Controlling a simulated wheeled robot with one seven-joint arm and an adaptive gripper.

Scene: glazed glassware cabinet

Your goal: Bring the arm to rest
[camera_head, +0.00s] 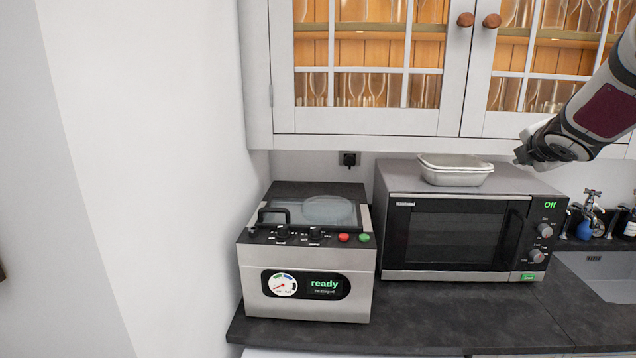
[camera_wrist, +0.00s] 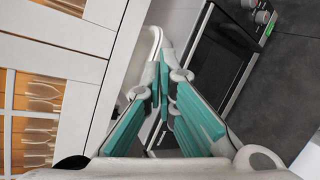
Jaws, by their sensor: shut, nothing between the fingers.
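My arm reaches in from the right edge in the head view. Its end, my gripper (camera_head: 523,154), is in the air in front of the lower edge of the glazed cabinet, above the right part of the microwave (camera_head: 452,233). In the wrist view the teal-padded fingers of my gripper (camera_wrist: 163,84) come together at the tips, with nothing between them. The fingers are hard to make out in the head view. The microwave front also shows beyond the fingers in the wrist view (camera_wrist: 222,48).
A lidded metal container (camera_head: 455,170) lies on the microwave, left of my gripper. A vacuum sealer (camera_head: 306,258) reading "ready" stands left on the dark counter (camera_head: 480,318). The glazed cabinet (camera_head: 365,122) of glasses is shut. A sink (camera_head: 602,272) is at right.

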